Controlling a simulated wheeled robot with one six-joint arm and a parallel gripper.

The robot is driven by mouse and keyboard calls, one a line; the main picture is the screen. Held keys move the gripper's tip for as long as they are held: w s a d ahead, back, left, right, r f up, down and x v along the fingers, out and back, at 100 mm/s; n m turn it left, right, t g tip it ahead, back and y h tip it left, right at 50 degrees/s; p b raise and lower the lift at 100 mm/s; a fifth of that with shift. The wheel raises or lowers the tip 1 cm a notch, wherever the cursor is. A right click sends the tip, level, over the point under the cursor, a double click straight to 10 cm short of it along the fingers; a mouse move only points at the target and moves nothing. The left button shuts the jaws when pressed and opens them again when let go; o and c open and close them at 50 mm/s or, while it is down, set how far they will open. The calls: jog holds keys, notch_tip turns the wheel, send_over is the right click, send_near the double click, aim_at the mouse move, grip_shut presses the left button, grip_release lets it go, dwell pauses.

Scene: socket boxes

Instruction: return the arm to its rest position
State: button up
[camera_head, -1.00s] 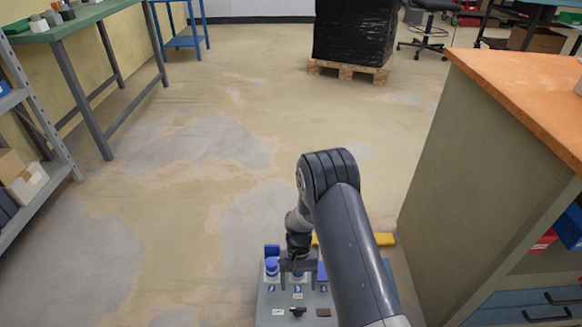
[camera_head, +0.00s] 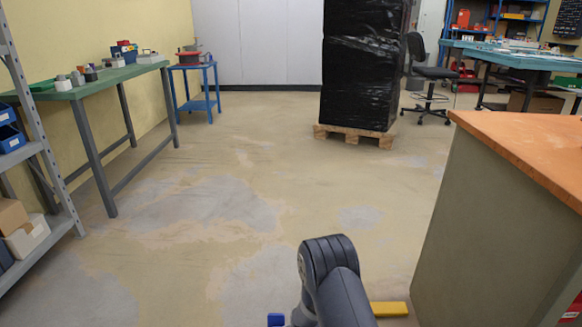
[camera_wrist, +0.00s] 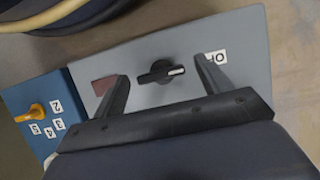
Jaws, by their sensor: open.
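My gripper (camera_wrist: 158,72) shows in the wrist view with its two dark fingers apart. Nothing is held between them. Beyond the fingertips is a grey panel (camera_wrist: 235,45) with a black rotary knob (camera_wrist: 160,72), which shows in the gap between the fingers; I cannot tell how far off it is. My arm (camera_head: 330,275) shows bent at the bottom of the head view. The gripper itself is out of that view, below its lower edge.
A blue panel (camera_wrist: 62,88) with a yellow knob (camera_wrist: 37,109) lies left in the wrist view. An orange-topped cabinet (camera_head: 480,210) stands right of my arm, with a yellow block (camera_head: 390,309) near its base. A wrapped pallet load (camera_head: 360,70) stands behind. The floor between is open.

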jog(key=p+v, duration=0.4)
jog(key=v, duration=0.7)
jog(key=b+x, duration=0.4)
jog(key=x, duration=0.7)
jog(key=shift+f, duration=0.15)
jog(key=shift+d+r+m+y+p, duration=0.1)
jog(key=shift+r+m+y+p, duration=0.25)
jog(key=shift+m, duration=0.45)
jog(key=shift+m+y, duration=0.25)
jog(key=shift+m, duration=0.45)
jog(key=m+t+y+p, duration=0.1)
jog(key=m, duration=0.2)
jog(key=m+y+p, duration=0.1)
jog(key=m, duration=0.2)
jog(key=shift+s+d+f+m+t+p, duration=0.1)
jog(key=shift+s+d+m+t+p, duration=0.05)
jog(key=shift+m+t+p, duration=0.2)
jog(key=m+t+y, duration=0.1)
jog(key=m, duration=0.3)
jog(key=shift+s+f, duration=0.1)
jog(key=shift+m+t+b, duration=0.45)
jog(key=shift+m+t, duration=0.6)
jog(key=shift+m, duration=1.1)
jog(key=shift+p+v, duration=0.7)
jog(key=shift+v, duration=0.95)
